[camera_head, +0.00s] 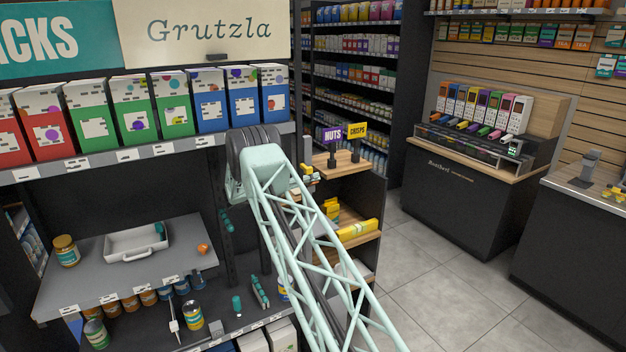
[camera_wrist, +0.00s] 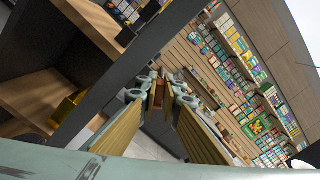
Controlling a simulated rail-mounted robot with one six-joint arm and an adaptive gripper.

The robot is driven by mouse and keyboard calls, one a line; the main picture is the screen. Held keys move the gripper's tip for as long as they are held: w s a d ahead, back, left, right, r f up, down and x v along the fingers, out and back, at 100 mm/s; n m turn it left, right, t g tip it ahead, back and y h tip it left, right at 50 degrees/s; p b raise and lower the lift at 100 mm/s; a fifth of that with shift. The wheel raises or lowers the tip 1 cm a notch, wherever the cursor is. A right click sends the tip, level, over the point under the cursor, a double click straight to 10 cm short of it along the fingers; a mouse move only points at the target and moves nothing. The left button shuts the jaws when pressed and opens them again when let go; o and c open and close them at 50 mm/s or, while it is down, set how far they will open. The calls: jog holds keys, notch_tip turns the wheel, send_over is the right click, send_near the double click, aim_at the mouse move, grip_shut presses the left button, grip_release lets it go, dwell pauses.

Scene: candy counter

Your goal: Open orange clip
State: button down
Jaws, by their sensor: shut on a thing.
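My gripper (camera_wrist: 160,95) has its two long tan-padded fingers pointing away from the wrist camera, shut on a small orange-brown thing (camera_wrist: 158,91) between the tips. That thing is too small to tell its shape. In the head view, small yellow and dark parts, perhaps my gripper, show beside the arm's upper joint, in front of the wooden shelf unit. A small orange object (camera_head: 203,249) lies on the grey shelf board (camera_head: 100,276) at the left; I cannot tell whether it is a clip.
A white tray (camera_head: 108,252) and a jar (camera_head: 66,251) stand on the grey board. Several coloured boxes (camera_head: 130,112) line the shelf above. A wooden shelf unit (camera_head: 352,238) stands near my arm. A counter (camera_head: 465,205) with coloured dispensers is at the right; the floor (camera_head: 430,285) between is clear.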

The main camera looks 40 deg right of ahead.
jog(key=c, duration=2.8)
grip_release()
jog(key=shift+a, duration=0.15)
jog(key=shift+w+a, duration=0.35)
jog(key=shift+a, duration=1.6)
jog(key=shift+w+a, duration=0.3)
jog(key=shift+a, duration=1.6)
jog(key=shift+w+a, duration=0.35)
jog(key=shift+a, duration=1.6)
